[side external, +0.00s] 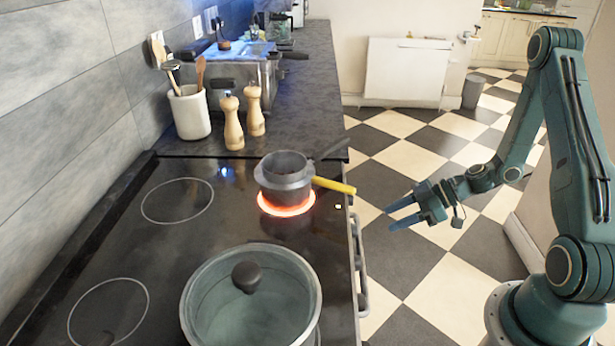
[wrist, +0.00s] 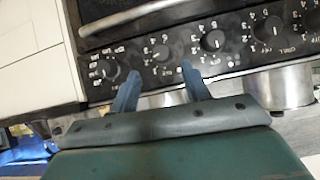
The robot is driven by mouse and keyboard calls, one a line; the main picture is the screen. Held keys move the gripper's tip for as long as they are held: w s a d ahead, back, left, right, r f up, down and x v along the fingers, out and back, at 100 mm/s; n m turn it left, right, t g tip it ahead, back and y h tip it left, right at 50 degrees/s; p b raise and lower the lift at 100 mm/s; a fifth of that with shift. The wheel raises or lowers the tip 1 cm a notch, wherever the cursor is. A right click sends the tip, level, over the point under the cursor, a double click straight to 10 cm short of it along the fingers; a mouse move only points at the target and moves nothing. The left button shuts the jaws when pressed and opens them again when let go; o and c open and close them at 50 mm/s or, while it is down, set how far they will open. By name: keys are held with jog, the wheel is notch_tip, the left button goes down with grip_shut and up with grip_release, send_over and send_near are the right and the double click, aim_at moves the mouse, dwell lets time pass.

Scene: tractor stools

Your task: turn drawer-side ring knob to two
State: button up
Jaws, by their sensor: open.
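In the wrist view a row of dark round knobs with white markings runs along the black control panel (wrist: 190,72). The leftmost knob (wrist: 103,69) is nearest the white drawer fronts (wrist: 32,50). Beside it are a second knob (wrist: 160,50), a third knob (wrist: 212,41) and a fourth knob (wrist: 268,29). Their exact settings are too small to read surely. In the side view my gripper (side external: 391,217) hangs right of the cooker front; the knobs are hidden there.
A ring glows red (side external: 287,203) under a small grey pan (side external: 284,180) with a yellow handle (side external: 334,186) jutting over the front edge. A large lidded pot (side external: 250,300) stands nearer. A rail (side external: 358,265) runs along the cooker front. The floor around my gripper is clear.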

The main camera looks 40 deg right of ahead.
jog(key=shift+r, duration=0.15)
jog(key=shift+a, duration=0.1)
jog(key=shift+x, duration=4.8)
jog(key=c, duration=0.7)
